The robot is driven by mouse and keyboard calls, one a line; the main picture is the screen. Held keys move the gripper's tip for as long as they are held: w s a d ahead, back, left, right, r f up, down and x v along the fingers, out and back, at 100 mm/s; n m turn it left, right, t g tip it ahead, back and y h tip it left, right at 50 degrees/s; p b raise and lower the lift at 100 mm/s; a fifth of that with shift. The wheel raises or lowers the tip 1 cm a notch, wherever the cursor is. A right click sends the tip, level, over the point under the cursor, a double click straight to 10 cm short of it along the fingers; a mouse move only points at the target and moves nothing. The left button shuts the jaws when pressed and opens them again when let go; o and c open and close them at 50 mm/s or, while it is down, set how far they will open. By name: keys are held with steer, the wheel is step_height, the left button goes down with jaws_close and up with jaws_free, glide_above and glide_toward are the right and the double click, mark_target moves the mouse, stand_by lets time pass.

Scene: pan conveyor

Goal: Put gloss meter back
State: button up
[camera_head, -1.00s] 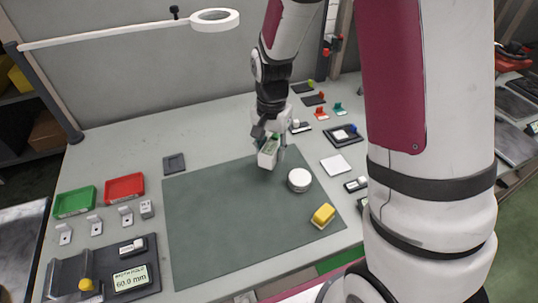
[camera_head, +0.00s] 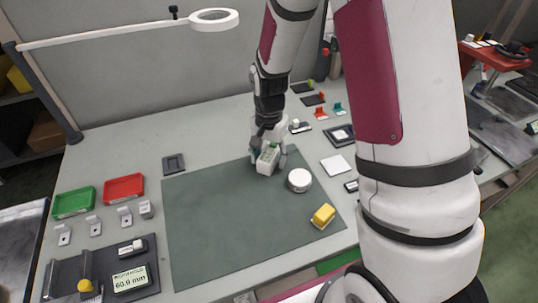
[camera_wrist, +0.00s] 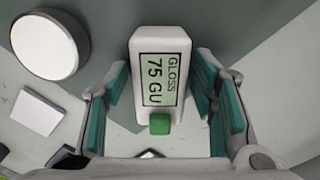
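The gloss meter (camera_head: 267,163) is a white block with a green button and a display. It stands at the far edge of the dark green mat (camera_head: 225,215). In the wrist view the gloss meter (camera_wrist: 160,75) reads "GLOSS 75 GU", with its green button towards my palm. My gripper (camera_head: 268,156) is low over it, one finger on each side. In the wrist view the teal finger pads of my gripper (camera_wrist: 162,85) stand apart with narrow gaps beside the meter, so it looks open. The meter's underside is hidden.
A round white puck (camera_head: 299,180) and a yellow block (camera_head: 323,215) lie on the mat to the right. A white tile (camera_head: 337,165) lies beyond it. An empty dark square holder (camera_head: 174,164) is left of the mat's far edge. The mat's left half is clear.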

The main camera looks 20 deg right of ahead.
mark_target(269, 153)
steer(key=s+r+n, duration=0.1)
steer(key=s+r, duration=0.1)
steer(key=r, duration=0.7)
steer(key=s+r+n, duration=0.1)
steer(key=s+r, duration=0.2)
steer(key=r, duration=0.7)
steer(key=s+r+n+t, duration=0.1)
steer(key=s+r+n, duration=0.2)
steer(key=s, duration=0.7)
steer(key=s+r+n+t, duration=0.2)
steer(key=s+r+n, duration=0.1)
steer(key=s, duration=0.7)
steer(key=shift+d+r+n+p, duration=0.15)
steer(key=shift+r+n+p, duration=0.25)
steer(key=shift+n, duration=0.1)
steer(key=shift+s, duration=0.1)
steer(key=shift+s+r+t+p, duration=0.1)
steer(key=shift+r+t+p, duration=0.5)
steer(key=shift+r+p, duration=0.95)
steer(key=shift+r, duration=0.2)
